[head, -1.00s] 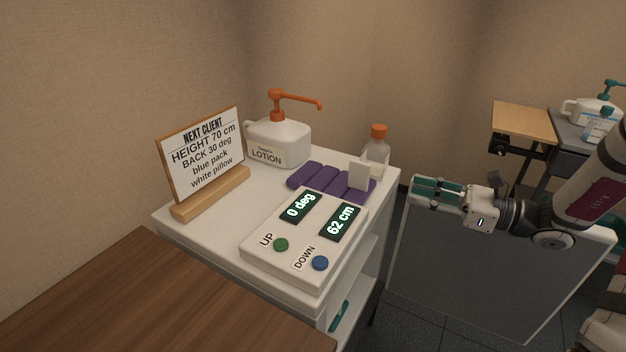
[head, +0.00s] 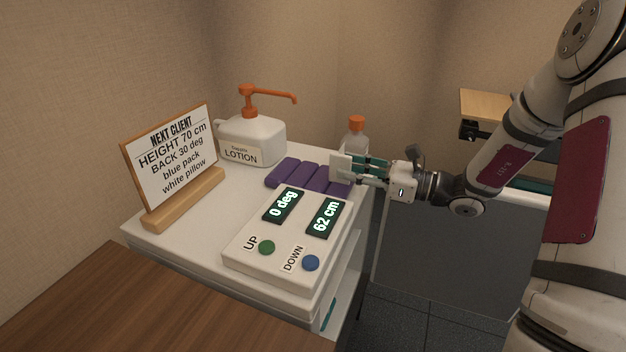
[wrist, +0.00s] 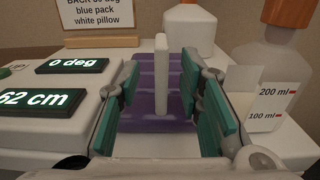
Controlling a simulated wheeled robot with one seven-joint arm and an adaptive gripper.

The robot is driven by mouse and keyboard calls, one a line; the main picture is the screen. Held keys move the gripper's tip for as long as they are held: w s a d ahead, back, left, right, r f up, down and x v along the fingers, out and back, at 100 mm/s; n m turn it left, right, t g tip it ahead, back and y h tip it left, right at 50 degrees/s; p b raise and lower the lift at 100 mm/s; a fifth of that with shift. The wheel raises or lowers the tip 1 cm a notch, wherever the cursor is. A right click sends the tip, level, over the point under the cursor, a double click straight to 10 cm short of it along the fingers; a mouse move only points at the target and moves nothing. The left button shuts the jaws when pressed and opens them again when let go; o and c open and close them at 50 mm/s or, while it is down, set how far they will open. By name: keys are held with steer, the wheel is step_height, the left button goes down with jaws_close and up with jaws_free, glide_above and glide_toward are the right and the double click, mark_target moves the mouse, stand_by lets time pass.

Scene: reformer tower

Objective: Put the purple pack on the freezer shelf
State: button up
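The purple pack (head: 297,174) lies flat on the white cart top (head: 200,245), behind the control box. A pale upright tab (head: 341,167) stands at its right end. My gripper (head: 360,170) is at that end, coming from the right. In the wrist view, the teal-padded fingers (wrist: 163,95) are spread wide, with the tab upright between their lines and a gap on each side. The purple pack (wrist: 145,85) shows beyond and below them. I cannot make out a freezer shelf.
The control box (head: 285,240) reads 0 deg and 62 cm. A lotion bottle (head: 253,140) and a client sign (head: 172,160) stand at the back and left. A clear orange-capped bottle (head: 355,138) stands close behind my gripper. A wooden surface (head: 130,310) fills the front left.

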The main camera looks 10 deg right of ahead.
mark_target(330, 162)
steer(key=x, duration=0.2)
steer(key=b+x, duration=0.1)
steer(key=x, duration=0.2)
steer(key=shift+w+r, duration=0.1)
steer(key=shift+r, duration=0.15)
jaws_close()
